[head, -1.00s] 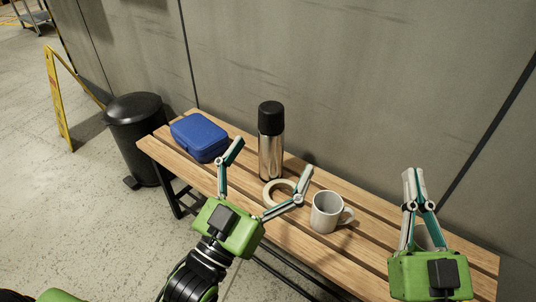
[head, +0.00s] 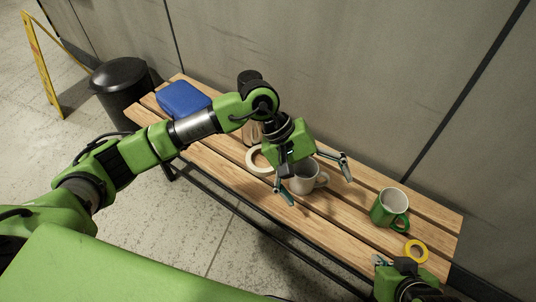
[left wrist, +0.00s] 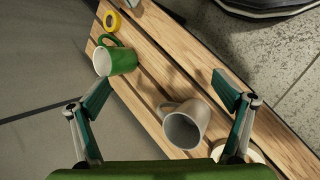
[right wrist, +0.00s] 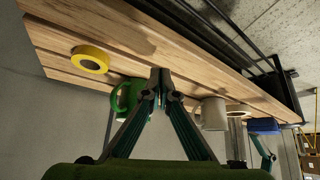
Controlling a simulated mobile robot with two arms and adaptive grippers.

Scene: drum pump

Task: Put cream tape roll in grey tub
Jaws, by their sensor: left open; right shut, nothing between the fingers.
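The cream tape roll (head: 258,162) lies flat on the wooden bench, between the flask and the white mug. My left arm partly covers it in the head view. Part of it shows behind a finger in the left wrist view (left wrist: 255,155). My left gripper (head: 318,189) is open and empty, its fingers spread above the white mug (head: 304,178), to the right of the roll. My right gripper (right wrist: 160,76) is shut and empty, near the bench's right front; in the head view it is largely cut off at the lower edge. I see no grey tub.
A green mug (head: 390,207) and a yellow tape roll (head: 416,250) are at the bench's right end. A steel flask (head: 250,132) and a blue box (head: 183,99) stand further left. A black bin (head: 122,88) stands beyond the left end. The wall runs behind.

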